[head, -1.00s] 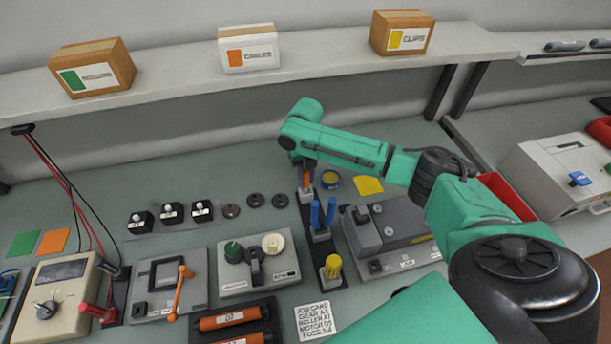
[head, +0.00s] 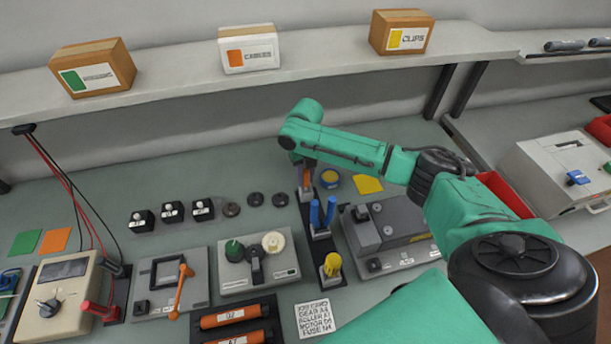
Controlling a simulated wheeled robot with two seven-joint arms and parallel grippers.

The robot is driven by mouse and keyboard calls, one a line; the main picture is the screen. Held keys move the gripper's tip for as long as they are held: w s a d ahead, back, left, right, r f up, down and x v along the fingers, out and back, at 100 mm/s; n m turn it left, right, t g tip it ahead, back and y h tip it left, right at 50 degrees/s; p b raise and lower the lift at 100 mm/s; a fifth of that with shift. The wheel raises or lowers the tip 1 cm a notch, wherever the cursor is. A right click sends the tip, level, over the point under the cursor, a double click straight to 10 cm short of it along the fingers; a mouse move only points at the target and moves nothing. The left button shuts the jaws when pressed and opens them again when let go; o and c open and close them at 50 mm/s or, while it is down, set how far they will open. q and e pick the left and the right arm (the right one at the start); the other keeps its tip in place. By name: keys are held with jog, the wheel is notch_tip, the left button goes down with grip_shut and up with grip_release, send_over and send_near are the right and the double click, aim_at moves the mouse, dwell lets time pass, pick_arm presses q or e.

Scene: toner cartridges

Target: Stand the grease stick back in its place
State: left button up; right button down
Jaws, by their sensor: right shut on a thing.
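My right gripper (head: 304,164) points down at the back end of a narrow black rack (head: 307,222). It is shut on an orange stick, the grease stick (head: 307,179), which is upright at the rack's rear grey holder (head: 305,195). The gripper hides the stick's upper part, and I cannot tell how deep its lower end sits in the holder. Blue-handled tools (head: 322,213) stand in the rack's middle holder and a yellow-topped item (head: 332,264) in its front one. My left gripper is not in view.
A grey machine (head: 395,235) stands right of the rack, under my right arm. A dial panel (head: 258,262) lies to the left. A round yellow-topped tin (head: 330,179) and a yellow note (head: 368,184) are close by. A shelf with boxes (head: 247,47) runs above.

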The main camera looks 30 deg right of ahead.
jog(key=shift+f+b, duration=0.4)
jog(key=shift+f, duration=0.4)
dwell(0.4)
jog(key=c, duration=0.6)
grip_release()
jog(key=shift+r, duration=0.15)
notch_tip(320, 180, up, 12)
jog(key=shift+f+b, duration=0.1)
jog(key=shift+b, duration=0.95)
